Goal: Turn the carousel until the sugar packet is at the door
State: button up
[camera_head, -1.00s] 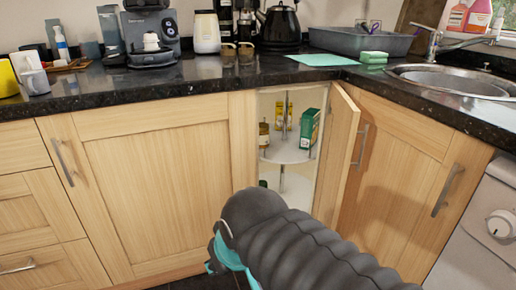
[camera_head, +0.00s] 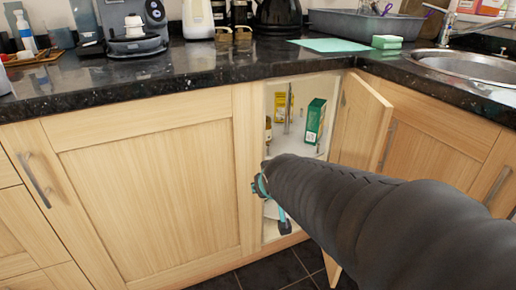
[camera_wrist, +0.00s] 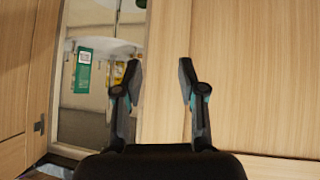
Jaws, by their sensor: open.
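The carousel's white upper shelf (camera_head: 308,147) shows inside the open corner cupboard. A green box (camera_head: 315,120) stands on its right side, and a yellow packet (camera_head: 280,106) stands further back left. A small jar (camera_head: 268,134) is at the left edge. I cannot read which item is the sugar packet. The lower shelf is mostly hidden by my arm. My gripper (camera_head: 272,205) is in front of the opening's left side. In the wrist view, apparently upside down, my gripper (camera_wrist: 162,78) is open and empty, its fingers before the cupboard's frame, with the green box (camera_wrist: 83,68) to the left.
The open cupboard door (camera_head: 358,125) stands to the right of the opening, close to my arm. A closed cupboard front (camera_head: 150,190) is on the left. The dark granite worktop (camera_head: 200,80) runs above. Dark floor tiles (camera_head: 275,268) show below.

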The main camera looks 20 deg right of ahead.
jog(key=w+d+f+t+b, duration=0.1)
jog(key=w+d+f+t, duration=0.3)
jog(key=w+d, duration=0.5)
jog(key=t+y+b, duration=0.1)
jog(key=t+b, duration=0.1)
jog(key=t, duration=0.3)
send_near(268, 151)
jog(key=w, duration=0.3)
jog(key=w+p, duration=0.1)
jog(key=w, duration=0.7)
jog(key=shift+d+r, duration=0.2)
jog(key=shift+d, duration=0.2)
jog(key=shift+s, duration=0.1)
grip_shut()
